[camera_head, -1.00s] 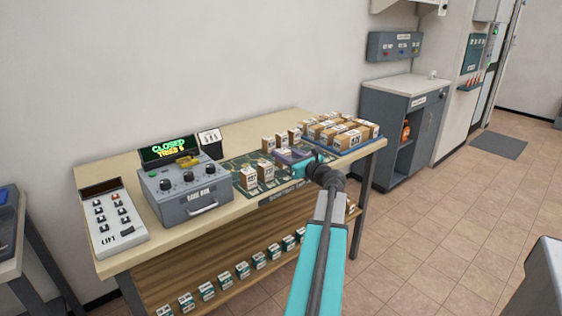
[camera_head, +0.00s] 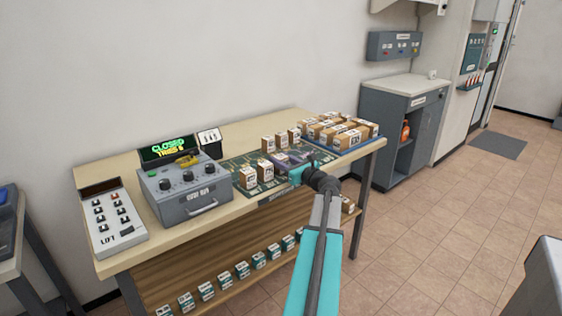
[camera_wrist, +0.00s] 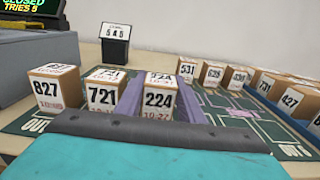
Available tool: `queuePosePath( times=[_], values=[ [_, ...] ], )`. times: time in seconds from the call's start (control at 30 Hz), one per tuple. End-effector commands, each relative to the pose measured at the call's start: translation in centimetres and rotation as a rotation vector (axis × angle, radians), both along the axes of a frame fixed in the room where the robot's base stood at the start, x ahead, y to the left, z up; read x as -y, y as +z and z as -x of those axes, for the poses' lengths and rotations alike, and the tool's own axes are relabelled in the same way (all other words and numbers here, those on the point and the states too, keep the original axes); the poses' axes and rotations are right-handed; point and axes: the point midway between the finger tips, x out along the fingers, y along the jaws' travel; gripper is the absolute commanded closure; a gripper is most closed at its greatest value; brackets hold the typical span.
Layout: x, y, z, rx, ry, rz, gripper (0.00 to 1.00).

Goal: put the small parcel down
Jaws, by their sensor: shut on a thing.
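My gripper (camera_head: 290,158) is over the green mat on the table, its purple fingers shut on a small brown-and-white parcel marked 224 (camera_wrist: 160,103). In the wrist view the parcel is upright between the fingers of my gripper (camera_wrist: 160,92). Its base is hidden by my gripper's body, so I cannot tell whether it touches the mat. In the head view I cannot make this parcel out. The green mat (camera_wrist: 218,101) has pale outlined spaces. Parcels 721 (camera_wrist: 101,96) and 827 (camera_wrist: 47,91) stand to the left of the held one.
Parcels 531 (camera_wrist: 187,69), 628 (camera_wrist: 211,74) and one more stand in a row at the mat's back. A blue tray (camera_head: 345,152) with several parcels is at the right. A grey control box (camera_head: 188,193) stands left. Outlined spaces right of my gripper are bare.

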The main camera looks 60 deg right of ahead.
Motion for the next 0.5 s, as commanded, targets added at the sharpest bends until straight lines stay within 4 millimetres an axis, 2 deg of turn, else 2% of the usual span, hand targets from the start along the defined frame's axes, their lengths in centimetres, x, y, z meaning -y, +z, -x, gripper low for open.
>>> queuePosePath(
  times=[0.47,0.5],
  values=[
    [0.01,-0.47,0.02,0.001,0.0,0.0,0.9],
    [0.01,-0.52,0.02,0.0,0.0,0.001,0.63]
  ],
)
